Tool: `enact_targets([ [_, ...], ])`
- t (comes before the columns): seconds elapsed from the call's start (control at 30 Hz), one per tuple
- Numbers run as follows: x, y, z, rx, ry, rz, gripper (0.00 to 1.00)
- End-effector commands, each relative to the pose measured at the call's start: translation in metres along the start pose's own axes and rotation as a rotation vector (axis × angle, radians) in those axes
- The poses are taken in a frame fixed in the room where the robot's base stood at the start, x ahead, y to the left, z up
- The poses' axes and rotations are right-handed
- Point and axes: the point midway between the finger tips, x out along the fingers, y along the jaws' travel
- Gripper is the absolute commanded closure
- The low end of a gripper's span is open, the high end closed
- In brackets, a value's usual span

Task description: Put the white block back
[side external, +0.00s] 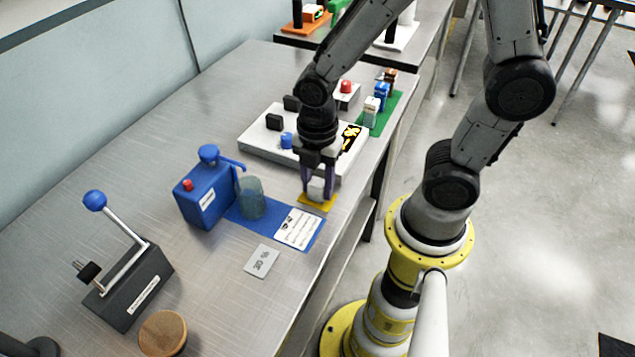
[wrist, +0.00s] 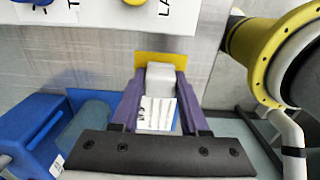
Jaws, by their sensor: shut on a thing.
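My gripper (side external: 318,190) points down over a small yellow pad (side external: 318,204) near the front edge of the bench. It is shut on a white block (wrist: 160,78), which sits between the two purple fingers (wrist: 155,105) in the wrist view. The yellow pad also shows behind the block in the wrist view (wrist: 146,62). The block is low at the pad; whether it touches it I cannot tell. A green mat (side external: 390,117) farther back holds blue, brown and pale upright pieces (side external: 370,112).
A white panel (side external: 262,140) with knobs and a lit display lies behind my gripper. A blue dispenser (side external: 207,195), a clear beaker (side external: 251,198) on a blue mat and a printed card (side external: 299,228) are to the left. A lever box (side external: 130,285) stands front left.

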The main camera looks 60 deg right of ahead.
Motion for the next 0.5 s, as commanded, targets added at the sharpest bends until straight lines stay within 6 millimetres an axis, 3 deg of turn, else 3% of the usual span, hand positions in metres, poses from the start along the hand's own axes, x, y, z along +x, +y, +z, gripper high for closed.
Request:
enact_targets([
  [0.4, 0.0044, 0.0003, 0.0, 0.0, 0.0, 0.001, 1.0],
  [0.43, 0.004, 0.0004, 0.0, 0.0, 0.0, 0.002, 0.51],
  [0.5, 0.0038, 0.0004, 0.0, 0.0, 0.0, 0.002, 0.38],
])
